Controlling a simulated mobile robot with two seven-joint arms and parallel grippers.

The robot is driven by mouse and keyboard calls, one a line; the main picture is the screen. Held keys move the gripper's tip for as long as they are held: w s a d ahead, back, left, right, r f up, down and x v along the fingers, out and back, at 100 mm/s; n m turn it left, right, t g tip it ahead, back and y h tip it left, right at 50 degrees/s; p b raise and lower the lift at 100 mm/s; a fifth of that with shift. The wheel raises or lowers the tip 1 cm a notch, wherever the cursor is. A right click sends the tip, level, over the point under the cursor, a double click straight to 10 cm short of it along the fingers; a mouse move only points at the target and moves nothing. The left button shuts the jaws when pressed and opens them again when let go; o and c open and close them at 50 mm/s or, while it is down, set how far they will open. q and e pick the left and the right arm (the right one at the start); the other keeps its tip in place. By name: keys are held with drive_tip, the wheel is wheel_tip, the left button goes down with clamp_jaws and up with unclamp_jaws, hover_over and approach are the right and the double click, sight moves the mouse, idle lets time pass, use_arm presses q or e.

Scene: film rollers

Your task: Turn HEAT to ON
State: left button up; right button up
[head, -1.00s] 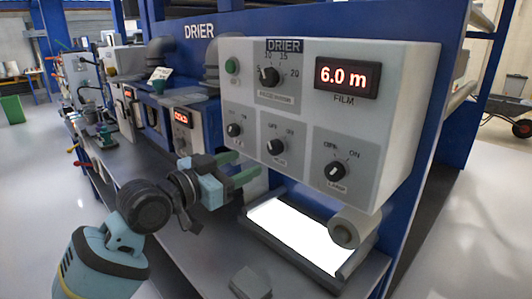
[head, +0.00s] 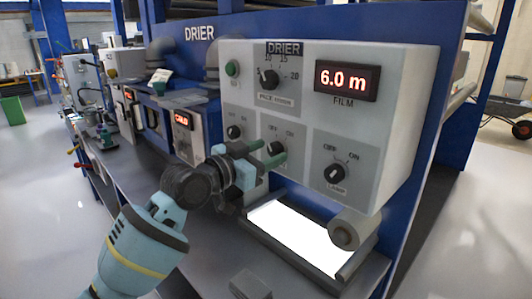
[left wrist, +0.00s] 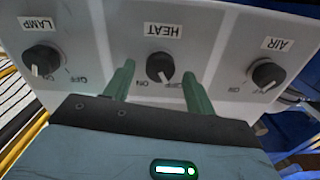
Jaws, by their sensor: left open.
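The HEAT knob (head: 277,148) is a round black dial in the middle of the lower row on the DRIER's white control box (head: 415,110). In the left wrist view the HEAT knob (left wrist: 160,67) lies between my two green fingertips, with its label seen upside down. Its white mark leans towards the OFF side. My left gripper (head: 271,154) is open, with a finger on either side of the knob. I cannot tell whether the fingers touch it. The gripper partly hides the knob in the head view. My right gripper is out of view.
The LAMP knob (head: 334,173) and AIR knob (head: 234,132) flank HEAT. A bright panel (head: 300,235) and roller (head: 347,232) lie below.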

use_arm(q)
drive_tip(key=shift+w+d, duration=0.15)
drive_tip(key=c, duration=1)
